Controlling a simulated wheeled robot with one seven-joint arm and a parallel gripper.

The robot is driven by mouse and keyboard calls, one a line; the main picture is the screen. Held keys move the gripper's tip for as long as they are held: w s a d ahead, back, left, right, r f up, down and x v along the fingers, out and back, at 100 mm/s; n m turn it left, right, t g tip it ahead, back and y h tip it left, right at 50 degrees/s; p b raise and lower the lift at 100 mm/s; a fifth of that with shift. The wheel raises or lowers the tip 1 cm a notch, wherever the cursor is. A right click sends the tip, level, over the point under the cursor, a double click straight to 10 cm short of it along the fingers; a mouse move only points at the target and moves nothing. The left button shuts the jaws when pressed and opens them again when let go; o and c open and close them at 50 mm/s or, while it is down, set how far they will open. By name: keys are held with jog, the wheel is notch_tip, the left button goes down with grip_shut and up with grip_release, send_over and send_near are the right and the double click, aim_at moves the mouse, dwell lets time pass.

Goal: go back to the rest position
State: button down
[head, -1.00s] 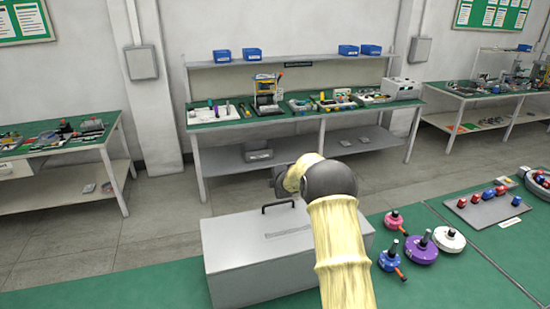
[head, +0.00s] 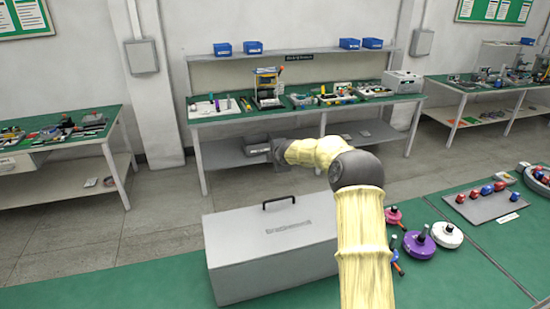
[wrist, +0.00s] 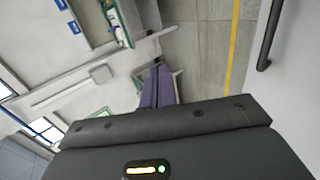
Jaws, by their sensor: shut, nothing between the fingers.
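My arm reaches out over the green worktable (head: 130,290) in the head view, with its dark end (head: 277,155) above and behind the grey box. My gripper (wrist: 158,72) shows in the wrist view as two purplish fingers side by side, shut and empty. It is clear of the tabletop, and nothing is seen touching it. In the head view the fingers cannot be made out.
A grey lidded box (head: 270,245) with a black handle (head: 278,202) stands beneath the arm. A purple hub (head: 419,243), a white hub (head: 447,235) and a pink knob (head: 393,216) sit right of my arm. A grey tray (head: 490,207) of red and blue parts lies farther right.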

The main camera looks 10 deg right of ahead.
jog(key=s+a+f+m+g, duration=0.1)
jog(key=s+m, duration=0.5)
jog(key=s, duration=1)
jog(key=s+a+f+m+g+b, duration=0.1)
jog(key=s+m+g, duration=0.3)
jog(key=s, duration=1.2)
jog(key=s+a+f+m+g+b, duration=0.1)
jog(key=s+m, duration=0.7)
jog(key=s, duration=0.8)
notch_tip(320, 180, down, 2)
jog(key=shift+s+a+f+m+g+h, duration=0.15)
jog(key=shift+s+a+m+g+h, duration=0.25)
jog(key=shift+a+g, duration=0.6)
jog(key=shift+d, duration=0.2)
